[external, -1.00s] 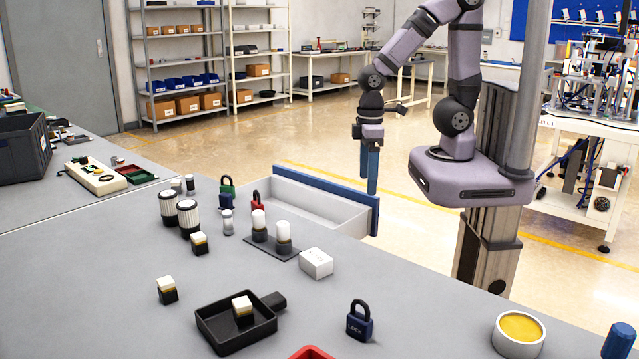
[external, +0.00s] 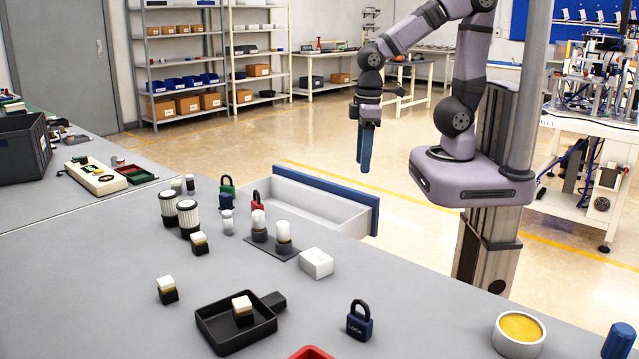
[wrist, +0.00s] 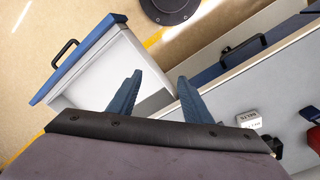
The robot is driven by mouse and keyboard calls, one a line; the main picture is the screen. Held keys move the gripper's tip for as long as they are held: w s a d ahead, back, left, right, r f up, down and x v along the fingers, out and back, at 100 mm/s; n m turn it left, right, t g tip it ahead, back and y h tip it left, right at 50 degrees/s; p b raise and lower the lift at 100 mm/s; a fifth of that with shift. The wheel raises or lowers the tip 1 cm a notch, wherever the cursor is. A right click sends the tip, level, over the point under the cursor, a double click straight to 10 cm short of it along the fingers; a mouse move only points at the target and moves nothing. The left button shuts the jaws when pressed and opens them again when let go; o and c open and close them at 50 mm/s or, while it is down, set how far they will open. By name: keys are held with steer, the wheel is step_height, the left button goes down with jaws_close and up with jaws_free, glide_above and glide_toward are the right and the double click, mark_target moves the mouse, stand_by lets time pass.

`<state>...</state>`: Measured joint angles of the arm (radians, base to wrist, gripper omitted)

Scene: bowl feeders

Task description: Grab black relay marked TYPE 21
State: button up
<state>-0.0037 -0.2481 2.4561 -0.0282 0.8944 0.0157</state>
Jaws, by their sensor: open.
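Three small black-based blocks with cream tops, which look like relays, are on the grey bench in the external view. One relay (external: 199,243) stands by the white ribbed cylinders, one (external: 167,290) stands left of the black tray, and one (external: 242,310) sits inside the tray (external: 212,335). No TYPE 21 marking is legible on any of them. My gripper (external: 365,165) hangs fingers down, empty, above the open drawer area, far from the relays. In the wrist view its blue fingers (wrist: 160,80) are apart, with nothing between them. No relay can be made out there.
An open white drawer (external: 300,205) with a blue front juts from the bench below my gripper. A white box (external: 316,263), white-topped cylinders (external: 283,235), a blue padlock (external: 359,320) and a yellow-filled round tin (external: 519,333) stand on the bench. Bench space right of the tray is fairly clear.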

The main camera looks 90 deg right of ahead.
steer(key=w+a+n+t+b, duration=0.15)
steer(key=w+t, duration=0.55)
steer(key=w, duration=1.7)
steer(key=w+a+n+t+y, duration=0.1)
steer(key=w+a+n+y, duration=0.2)
steer(key=w+a, duration=0.35)
steer(key=w+a+n+t+y, duration=0.2)
steer(key=w+a+y, duration=0.15)
steer(key=a, duration=0.65)
glide_toward(200, 235)
steer(key=x, duration=0.2)
steer(key=shift+w+f+y+b, duration=0.25)
steer(key=shift+w+b, duration=0.1)
steer(key=shift+w, duration=0.05)
steer(key=shift+f, duration=0.25)
steer(key=shift+x, duration=1.05)
steer(key=shift+w+a+f+p, duration=0.1)
steer(key=shift+w+a+p, duration=0.3)
steer(key=shift+p, duration=0.2)
steer(key=shift+p+x, duration=0.6)
steer(key=shift+x, duration=1.5)
